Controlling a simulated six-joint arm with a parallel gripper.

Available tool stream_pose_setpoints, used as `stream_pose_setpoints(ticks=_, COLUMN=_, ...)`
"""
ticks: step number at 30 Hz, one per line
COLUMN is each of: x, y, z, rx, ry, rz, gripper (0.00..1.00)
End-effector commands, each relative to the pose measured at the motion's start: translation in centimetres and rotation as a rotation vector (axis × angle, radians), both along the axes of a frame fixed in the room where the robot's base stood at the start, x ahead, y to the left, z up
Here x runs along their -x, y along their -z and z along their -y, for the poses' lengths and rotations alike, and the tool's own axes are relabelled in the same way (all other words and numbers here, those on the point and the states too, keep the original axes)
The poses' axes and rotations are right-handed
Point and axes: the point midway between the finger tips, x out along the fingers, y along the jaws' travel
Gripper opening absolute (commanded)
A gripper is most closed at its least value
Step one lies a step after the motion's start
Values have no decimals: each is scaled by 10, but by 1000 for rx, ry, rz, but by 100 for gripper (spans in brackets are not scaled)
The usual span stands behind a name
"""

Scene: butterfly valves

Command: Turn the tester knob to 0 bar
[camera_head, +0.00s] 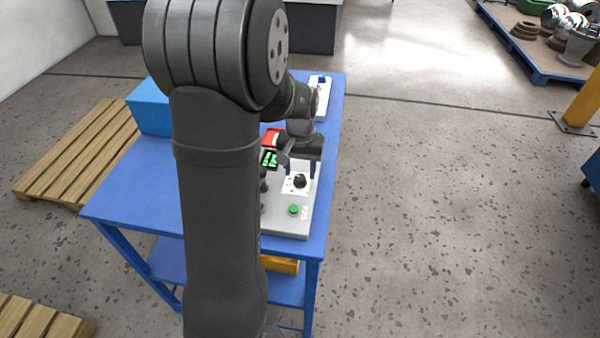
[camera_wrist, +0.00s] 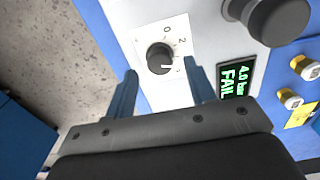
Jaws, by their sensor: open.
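The tester knob (camera_wrist: 160,58) is a round black knob on a white dial plate (camera_wrist: 179,32) marked 0 and 2, with other marks partly hidden. Its white pointer line points right in the wrist view, away from the 0. The knob also shows on the grey tester (camera_head: 283,217) in the head view (camera_head: 300,181). The tester display (camera_wrist: 237,79) reads 4.0 bar and FAIL in green. My gripper (camera_wrist: 162,78) is open, its two blue fingers apart and empty. The fingertips are near the knob, just below it in the wrist view; contact is not visible.
A large dark cylinder (camera_wrist: 277,20) and brass fittings (camera_wrist: 305,67) are right of the knob in the wrist view. A green button (camera_head: 294,210) is near the knob. A blue box (camera_head: 149,106) stands on the blue table (camera_head: 118,198).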

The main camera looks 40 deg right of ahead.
Motion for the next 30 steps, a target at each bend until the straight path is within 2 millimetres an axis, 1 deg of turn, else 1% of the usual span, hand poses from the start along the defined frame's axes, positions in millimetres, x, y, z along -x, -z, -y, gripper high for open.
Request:
stream_pose_setpoints(ticks=1, x=0, y=7, z=0, rx=-1, ry=0, rz=-1, gripper=50)
stream_pose_setpoints(ticks=3, x=0, y=13, z=0, rx=-1, ry=0, rz=-1, gripper=50)
stream_pose_setpoints(ticks=6, x=0, y=19, z=0, rx=0, ry=0, rz=0, gripper=50)
stream_pose_setpoints(ticks=15, x=0, y=20, z=0, rx=1, ry=0, rz=1, gripper=50)
stream_pose_setpoints(ticks=17, x=0, y=20, z=0, rx=1, ry=0, rz=1, gripper=39)
stream_pose_setpoints(ticks=18, x=0, y=20, z=0, rx=1, ry=0, rz=1, gripper=31)
stream_pose_setpoints(ticks=22, x=0, y=20, z=0, rx=1, ry=0, rz=1, gripper=6)
stream_pose_setpoints(ticks=30, x=0, y=20, z=0, rx=1, ry=-22, rz=1, gripper=6)
